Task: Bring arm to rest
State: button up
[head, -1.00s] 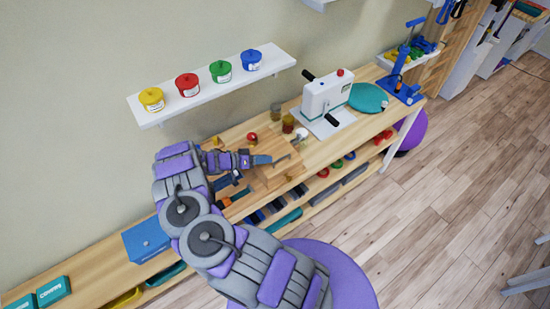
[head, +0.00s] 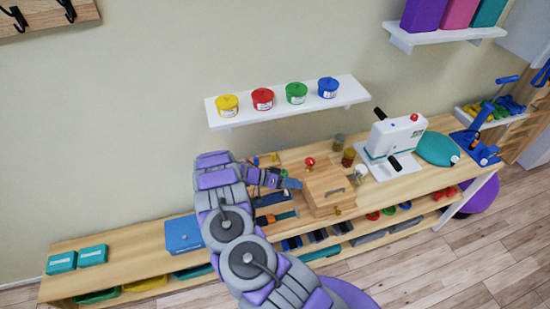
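My arm reaches up from the bottom of the head view and bends over the wooden bench (head: 125,250). My gripper (head: 294,183) is at the left side of a wooden box (head: 322,197) that has a handle on its front and a red knob on top. The gripper is small in the picture, and I cannot tell whether its fingers are open or shut, or whether it touches the box. Part of the bench top behind the arm is hidden.
Above the bench, a white shelf (head: 350,92) holds yellow, red, green and blue tubs. A white machine (head: 390,140) and a teal cushion (head: 437,148) stand to the right. A blue case (head: 183,234) and teal boxes (head: 62,262) lie left. The floor (head: 450,265) at lower right is clear.

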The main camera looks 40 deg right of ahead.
jog(key=s+a+r+n+t+y+b, duration=0.1)
jog(key=s+a+r+n+y+b, duration=0.2)
jog(key=a+r, duration=0.5)
jog(key=s+a+r+n+t+y+b, duration=0.2)
jog(key=a+r+n+y+b, duration=0.3)
jog(key=a, duration=0.7)
jog(key=s+a+r+n+t+y+b, duration=0.1)
jog(key=s+a+n+b, duration=0.1)
jog(key=s, duration=0.6)
jog(key=s+a+r+n+t+y+b, duration=0.1)
jog(key=s+a+r+n+b, duration=0.1)
jog(key=s, duration=0.7)
jog(key=s+a+r+n+y+b, duration=0.1)
jog(key=s+a+n+y+b, duration=0.1)
jog(key=s+a, duration=0.3)
jog(key=s+n, duration=0.1)
jog(key=s, duration=0.2)
jog(key=shift+s+a+r+n+t, duration=0.15)
jog(key=shift+s+r+n+t, duration=0.2)
jog(key=shift+s+n+t, duration=0.05)
